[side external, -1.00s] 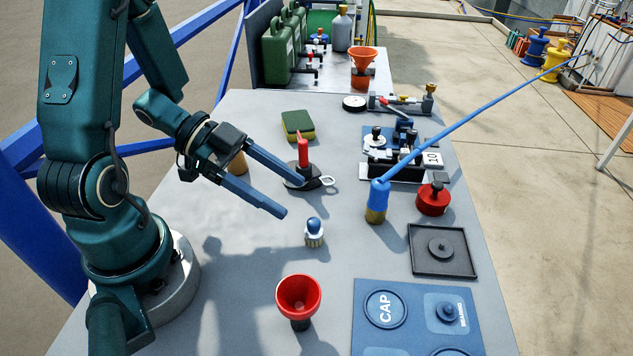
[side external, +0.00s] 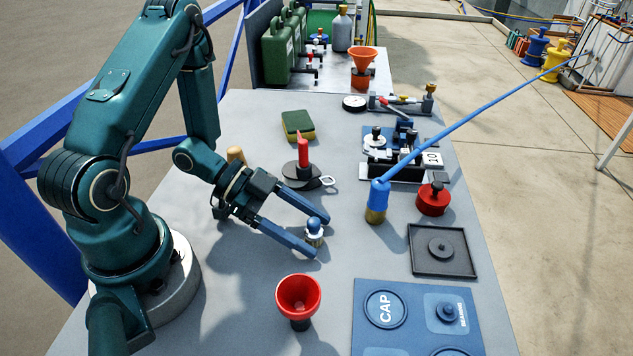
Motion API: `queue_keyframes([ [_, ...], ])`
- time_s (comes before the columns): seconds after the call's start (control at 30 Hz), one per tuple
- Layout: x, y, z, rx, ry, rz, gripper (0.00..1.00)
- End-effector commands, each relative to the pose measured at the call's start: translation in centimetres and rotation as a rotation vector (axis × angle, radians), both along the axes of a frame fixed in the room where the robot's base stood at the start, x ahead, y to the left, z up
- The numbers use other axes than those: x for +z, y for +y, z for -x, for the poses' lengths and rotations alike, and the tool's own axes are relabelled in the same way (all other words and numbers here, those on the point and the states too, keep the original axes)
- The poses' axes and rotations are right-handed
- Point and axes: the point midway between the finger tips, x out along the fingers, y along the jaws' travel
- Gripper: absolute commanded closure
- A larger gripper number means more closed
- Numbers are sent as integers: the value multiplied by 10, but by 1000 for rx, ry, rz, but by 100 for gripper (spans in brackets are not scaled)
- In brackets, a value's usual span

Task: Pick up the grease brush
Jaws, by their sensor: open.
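The grease brush, seemingly the small one with a round blue knob and pale bristles (side external: 314,229), stands upright on the grey bench. My gripper (side external: 318,237) is open and low over the bench. Its two blue fingers reach to either side of the brush, one tip behind the knob and one in front of the bristles. The near finger hides part of the brush's base. I cannot tell whether either finger touches it.
A red funnel (side external: 299,293) stands in front of the brush. A red-handled tool on a dark base (side external: 302,170) stands behind. A blue and brass cylinder (side external: 376,202) with a long blue rod is to the right. A black tray (side external: 442,262) and blue mat (side external: 400,335) lie front right.

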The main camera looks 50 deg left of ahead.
Motion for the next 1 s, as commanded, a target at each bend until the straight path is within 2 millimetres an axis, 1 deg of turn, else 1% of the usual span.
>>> queue_keyframes([
  [0.23,0,-1,-1,1,0,0,26],
  [0.27,0,-1,-1,1,0,0,30],
  [0.3,0,-1,-1,1,0,0,45],
  [0.37,0,-1,-1,1,0,0,68],
  [0.4,0,-1,-1,1,0,0,84],
  [0.43,0,-1,-1,1,0,0,95],
  [0.47,0,-1,-1,1,0,0,100],
  [0.77,0,-1,-1,0,-1,-1,100],
  [1.0,9,0,-1,0,-4,-1,100],
])
